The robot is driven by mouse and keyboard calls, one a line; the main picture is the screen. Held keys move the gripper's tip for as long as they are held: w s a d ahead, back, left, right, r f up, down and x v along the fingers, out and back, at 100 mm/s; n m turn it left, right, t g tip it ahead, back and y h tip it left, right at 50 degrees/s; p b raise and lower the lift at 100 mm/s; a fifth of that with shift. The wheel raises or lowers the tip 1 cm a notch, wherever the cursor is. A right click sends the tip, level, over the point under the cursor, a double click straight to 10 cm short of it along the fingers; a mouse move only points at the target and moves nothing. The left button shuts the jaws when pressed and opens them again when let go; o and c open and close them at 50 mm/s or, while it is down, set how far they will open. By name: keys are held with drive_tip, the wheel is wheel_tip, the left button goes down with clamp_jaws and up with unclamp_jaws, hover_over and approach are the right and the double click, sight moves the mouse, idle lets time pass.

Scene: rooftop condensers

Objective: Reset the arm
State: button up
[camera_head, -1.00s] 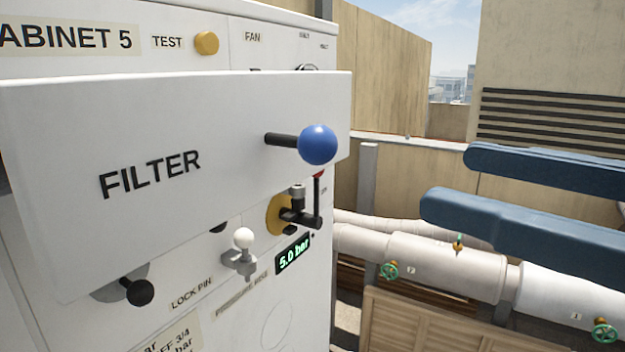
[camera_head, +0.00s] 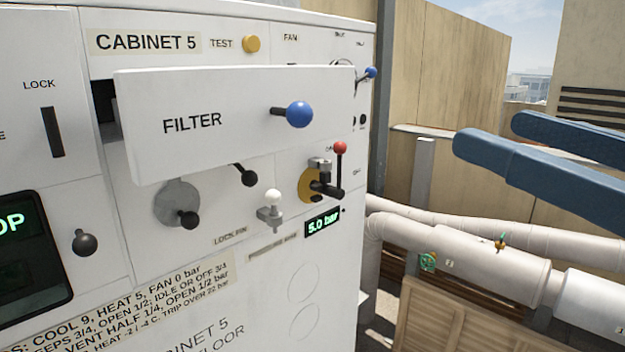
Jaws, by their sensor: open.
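Two long blue fingers of my gripper (camera_head: 492,134) reach in from the right edge. They are apart with nothing between them, and they hang in the air to the right of the cabinet, in front of the tan wall. The rest of my arm is out of view. The white Cabinet 5 (camera_head: 335,265) fills the left and middle. Its FILTER drawer (camera_head: 200,145) stands out from the front, with a dark gap at its left edge. A blue ball handle (camera_head: 299,114) sticks out from the drawer, apart from my gripper.
Below the drawer are a black-knobbed dial (camera_head: 178,203), a white-tipped lock pin (camera_head: 271,206), and a red-knobbed lever (camera_head: 340,150) above a 5.0 bar display (camera_head: 322,223). Pale pipes (camera_head: 490,268) with small valves run at the lower right, above a wooden crate (camera_head: 440,320).

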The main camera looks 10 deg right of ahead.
drive_tip(key=w+a+r+m+t+h, duration=0.2)
drive_tip(key=w+a+m+t+h, duration=0.15)
drive_tip(key=w+a, duration=0.45)
drive_tip(key=s+a+r+t+h, duration=0.1)
drive_tip(key=a+r+t, duration=0.1)
drive_tip(key=a, duration=0.3)
drive_tip(key=s+a+r+m+t+h, duration=0.1)
drive_tip(key=a+r+t, duration=0.1)
drive_tip(key=a, duration=0.3)
drive_tip(key=shift+s+a+r+t, duration=0.2)
drive_tip(key=shift+a+r+t, duration=0.1)
drive_tip(key=shift+t, duration=0.45)
drive_tip(key=shift+h, duration=0.25)
